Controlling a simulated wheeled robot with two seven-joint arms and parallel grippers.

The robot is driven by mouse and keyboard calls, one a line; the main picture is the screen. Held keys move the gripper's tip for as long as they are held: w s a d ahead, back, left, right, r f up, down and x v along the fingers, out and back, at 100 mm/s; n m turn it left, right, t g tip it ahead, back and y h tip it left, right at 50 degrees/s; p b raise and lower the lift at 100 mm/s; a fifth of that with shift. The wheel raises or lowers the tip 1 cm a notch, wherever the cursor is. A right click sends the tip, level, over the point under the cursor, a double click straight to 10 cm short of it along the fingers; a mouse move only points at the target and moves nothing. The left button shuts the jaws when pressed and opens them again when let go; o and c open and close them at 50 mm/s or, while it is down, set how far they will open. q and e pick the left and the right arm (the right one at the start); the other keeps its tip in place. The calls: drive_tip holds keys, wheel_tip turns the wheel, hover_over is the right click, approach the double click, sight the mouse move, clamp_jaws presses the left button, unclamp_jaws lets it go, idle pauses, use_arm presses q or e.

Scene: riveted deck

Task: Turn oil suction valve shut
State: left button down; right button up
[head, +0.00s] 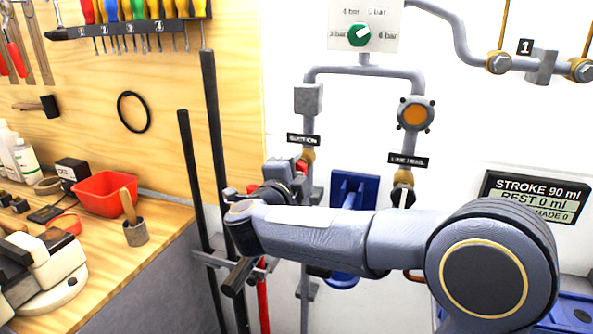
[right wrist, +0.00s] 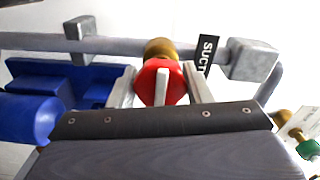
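The suction valve has a red handle with a pale bar on it (right wrist: 172,90) and a brass fitting (right wrist: 158,48) on a grey pipe. In the head view a bit of the red handle (head: 302,166) shows below the SUCTION label (head: 303,140); my arm hides the rest. My right gripper (right wrist: 161,80) has one finger on each side of the red handle. Both fingers appear to touch it, so the gripper looks shut on it. In the head view my right gripper (head: 290,178) is at the valve, partly hidden. My left gripper is not in view.
Beside the suction pipe is a blue part (head: 350,185), also in the wrist view (right wrist: 30,118). A second valve has a black handle (head: 403,196). Dark upright bars (head: 212,130) stand left of the gripper. A workbench (head: 165,220) with a red bin (head: 105,192) is at left.

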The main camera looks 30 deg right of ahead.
drive_tip(key=o, duration=0.4)
drive_tip(key=v, duration=0.7)
drive_tip(key=shift+s+a, duration=0.25)
drive_tip(key=shift+s, duration=0.05)
